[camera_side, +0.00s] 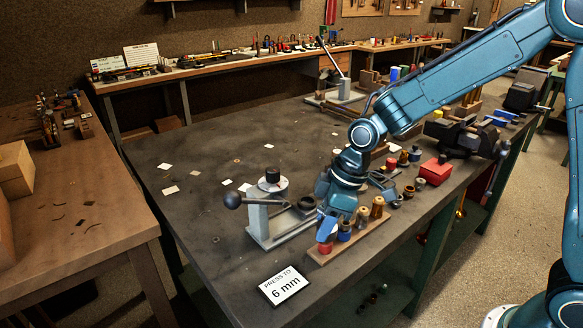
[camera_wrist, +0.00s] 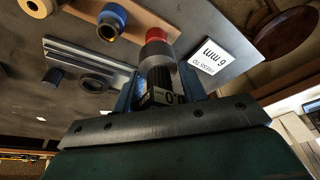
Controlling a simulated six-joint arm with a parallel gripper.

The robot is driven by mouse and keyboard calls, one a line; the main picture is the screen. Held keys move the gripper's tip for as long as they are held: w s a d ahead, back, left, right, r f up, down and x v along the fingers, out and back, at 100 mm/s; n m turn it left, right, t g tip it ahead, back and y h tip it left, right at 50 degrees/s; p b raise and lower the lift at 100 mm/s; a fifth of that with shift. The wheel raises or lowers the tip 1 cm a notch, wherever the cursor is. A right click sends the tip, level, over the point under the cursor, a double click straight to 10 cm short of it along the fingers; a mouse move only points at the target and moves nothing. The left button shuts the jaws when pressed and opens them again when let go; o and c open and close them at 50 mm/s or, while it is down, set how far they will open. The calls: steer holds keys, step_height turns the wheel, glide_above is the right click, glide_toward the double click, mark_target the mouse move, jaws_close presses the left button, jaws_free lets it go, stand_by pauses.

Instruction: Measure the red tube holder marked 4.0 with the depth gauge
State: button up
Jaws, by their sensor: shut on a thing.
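The red tube holder (camera_side: 325,248) stands at the near end of a wooden board (camera_side: 350,240); its 4.0 mark cannot be read. It also shows in the wrist view (camera_wrist: 155,34), behind the gauge's grey collar. In the wrist view my gripper (camera_wrist: 160,88) is shut on the depth gauge (camera_wrist: 158,76), a dark body with a grey collar and a small display, partly hidden by the jaws. The collar overlaps the red holder in view; I cannot tell whether they touch or how deep the gauge sits.
A blue holder (camera_side: 344,233) and brown holders (camera_side: 377,206) stand on the same board, close beside my gripper. A grey press (camera_side: 262,215) with a ball handle stands to the left. A "PRESS TO 6 mm" sign (camera_side: 284,286) lies in front. The bench's left part is mostly clear.

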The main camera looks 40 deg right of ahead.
steer(key=shift+f, duration=0.8)
steer(key=o, duration=1.5)
steer(key=shift+r, duration=3.5)
